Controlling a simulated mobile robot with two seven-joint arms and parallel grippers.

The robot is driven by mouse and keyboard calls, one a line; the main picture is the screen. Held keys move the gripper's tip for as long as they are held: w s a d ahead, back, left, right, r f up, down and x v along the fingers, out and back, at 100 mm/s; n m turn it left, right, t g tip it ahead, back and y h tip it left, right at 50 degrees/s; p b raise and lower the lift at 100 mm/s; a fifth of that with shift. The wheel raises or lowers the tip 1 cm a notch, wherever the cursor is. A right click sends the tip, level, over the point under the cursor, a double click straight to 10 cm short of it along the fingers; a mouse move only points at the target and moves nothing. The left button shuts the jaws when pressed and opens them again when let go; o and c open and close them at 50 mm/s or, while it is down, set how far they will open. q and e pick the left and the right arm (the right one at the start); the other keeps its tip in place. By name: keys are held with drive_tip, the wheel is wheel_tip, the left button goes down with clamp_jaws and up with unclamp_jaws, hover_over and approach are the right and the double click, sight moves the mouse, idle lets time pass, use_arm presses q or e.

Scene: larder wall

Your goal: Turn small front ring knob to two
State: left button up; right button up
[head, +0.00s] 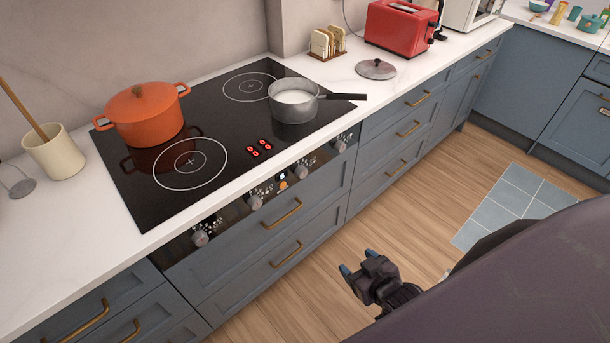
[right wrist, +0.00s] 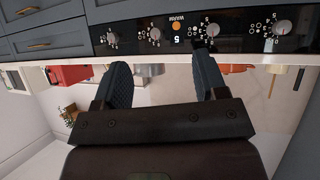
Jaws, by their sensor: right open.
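The black control panel has a row of grey knobs: far left (head: 200,238), middle left (head: 254,202), middle right (head: 302,171) and far right (head: 341,145). Ring symbols beside them are too small to tell which serves the small front ring. The right wrist view is upside down; the far-left knob (right wrist: 282,27) is at its right and the far-right knob (right wrist: 112,38) at its left. My right gripper (head: 357,262) is open and empty, in front of the drawers and apart from the panel; its fingers (right wrist: 162,75) show below the knobs. My left gripper is out of view.
A small display (head: 283,176) and orange light sit mid-panel. The black hob holds an orange pot (head: 144,114) and a grey saucepan (head: 293,100) with white contents, its handle pointing right. Brass drawer handles (head: 283,213) stick out below. The floor before the drawers is clear.

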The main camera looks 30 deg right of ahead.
drive_tip(key=w+d+f+n+t+b, duration=0.1)
drive_tip(key=w+f+b, duration=0.1)
drive_tip(key=w+b, duration=0.4)
drive_tip(key=n+t+y+b, duration=0.5)
drive_tip(key=n+b, duration=0.7)
drive_tip(key=n, duration=2.3)
approach(304, 174)
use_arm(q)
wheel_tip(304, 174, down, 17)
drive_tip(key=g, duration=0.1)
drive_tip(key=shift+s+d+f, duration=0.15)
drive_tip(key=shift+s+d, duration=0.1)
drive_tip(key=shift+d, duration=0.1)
use_arm(e)
drive_tip(key=shift+g+y, duration=0.3)
drive_tip(key=shift+y, duration=0.1)
drive_tip(key=x, duration=0.9)
drive_tip(key=shift+w+d+r, duration=0.1)
drive_tip(key=shift+w+d, duration=0.2)
drive_tip(key=c, duration=0.9)
